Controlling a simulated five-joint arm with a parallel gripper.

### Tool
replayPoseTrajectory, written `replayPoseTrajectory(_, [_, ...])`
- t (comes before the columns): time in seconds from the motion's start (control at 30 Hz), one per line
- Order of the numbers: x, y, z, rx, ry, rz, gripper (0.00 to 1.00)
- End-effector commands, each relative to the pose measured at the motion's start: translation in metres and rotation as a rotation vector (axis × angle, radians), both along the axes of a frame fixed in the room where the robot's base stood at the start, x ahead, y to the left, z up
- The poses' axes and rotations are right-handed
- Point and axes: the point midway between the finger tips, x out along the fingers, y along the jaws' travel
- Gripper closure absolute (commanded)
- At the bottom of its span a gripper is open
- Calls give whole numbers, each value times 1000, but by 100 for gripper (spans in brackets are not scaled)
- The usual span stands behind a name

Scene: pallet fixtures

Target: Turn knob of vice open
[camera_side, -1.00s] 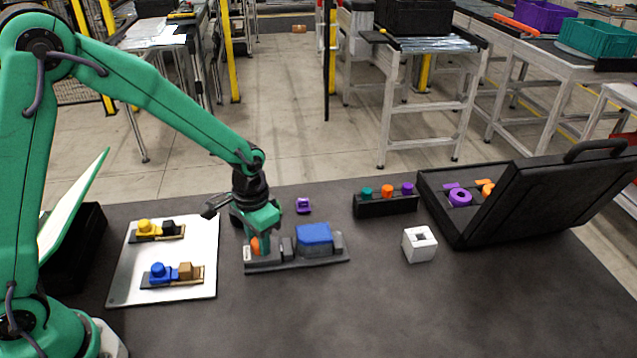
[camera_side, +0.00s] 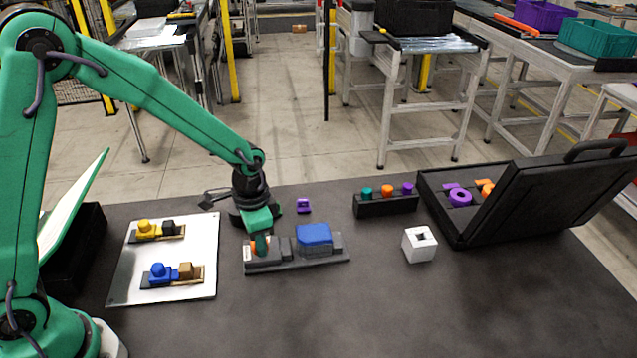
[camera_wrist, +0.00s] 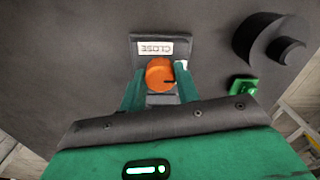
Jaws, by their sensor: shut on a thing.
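The vice (camera_side: 320,257) is a long dark grey fixture on the table, holding a blue block (camera_side: 314,234) between its grey jaws. Its orange knob (camera_wrist: 159,74) is at its left end, mostly hidden by my gripper in the side view. In the wrist view a dark line on the knob points right, and a white label reading CLOSE (camera_wrist: 155,48) lies beyond it. My gripper (camera_wrist: 160,84) points down over the knob, with one green finger on each side, shut on it. It also shows in the side view (camera_side: 261,244).
A silver plate (camera_side: 205,280) with two small fixtures lies left of the vice. A purple piece (camera_side: 303,206) is behind it. A black holder (camera_side: 385,208) with coloured pegs, a white cube (camera_side: 419,244) and an open black case (camera_side: 470,238) stand right. The front table is clear.

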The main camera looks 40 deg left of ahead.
Motion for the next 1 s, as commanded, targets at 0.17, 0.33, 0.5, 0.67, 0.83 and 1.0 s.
replayPoseTrajectory(0.17, [0,0,1,0,-2,-1,47])
replayPoseTrajectory(0.33, [0,0,0,-1,-1,0,47])
replayPoseTrajectory(0.5, [0,0,2,-1,-1,0,47])
replayPoseTrajectory(0.67, [1,0,12,-1,-3,0,47])
replayPoseTrajectory(0.83, [1,0,30,-1,-4,0,47])
replayPoseTrajectory(1.0, [1,0,53,0,-4,0,47])
